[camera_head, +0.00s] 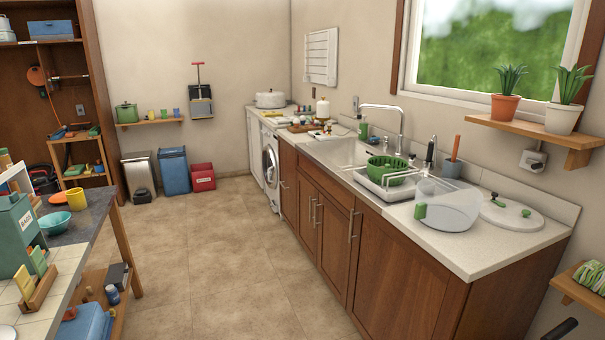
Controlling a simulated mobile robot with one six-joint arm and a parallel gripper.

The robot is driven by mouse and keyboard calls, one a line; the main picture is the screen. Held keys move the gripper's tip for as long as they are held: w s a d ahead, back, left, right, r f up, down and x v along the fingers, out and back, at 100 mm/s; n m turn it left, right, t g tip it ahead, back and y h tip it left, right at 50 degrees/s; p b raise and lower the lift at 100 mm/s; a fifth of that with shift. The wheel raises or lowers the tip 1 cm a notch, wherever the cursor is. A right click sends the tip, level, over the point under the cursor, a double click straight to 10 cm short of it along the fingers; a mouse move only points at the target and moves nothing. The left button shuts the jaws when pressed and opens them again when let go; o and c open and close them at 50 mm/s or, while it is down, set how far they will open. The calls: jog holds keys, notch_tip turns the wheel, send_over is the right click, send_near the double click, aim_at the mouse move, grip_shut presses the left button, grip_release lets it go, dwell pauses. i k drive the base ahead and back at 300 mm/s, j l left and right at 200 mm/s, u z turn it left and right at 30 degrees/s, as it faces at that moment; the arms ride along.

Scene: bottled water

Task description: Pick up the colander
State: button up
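A green bowl with slotted-looking sides, which looks like the colander (388,163), sits in the white dish rack (372,186) beside the sink. Its lower part is partly hidden by the rack's wires and rim. My gripper does not show in this view, so its place relative to the colander cannot be told.
A white tub with a green handle (452,208) stands right of the rack, near the counter's front edge. A tall faucet (401,120) rises behind the sink (338,152). The tiled floor (225,265) before the cabinets is clear.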

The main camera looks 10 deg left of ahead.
aim_at(377, 166)
jog(key=i+j, duration=0.25)
jog(key=i, duration=0.35)
jog(key=i+j+z, duration=0.1)
jog(key=i+j, duration=0.15)
jog(key=i, duration=0.3)
jog(key=i+j, duration=0.35)
jog(key=i, duration=0.25)
jog(key=i+j, duration=0.3)
jog(key=i, duration=0.25)
jog(key=i+j+z, duration=0.1)
jog(key=i+j, duration=0.2)
jog(key=i, duration=0.3)
jog(key=i+j, duration=0.35)
jog(key=i, duration=0.2)
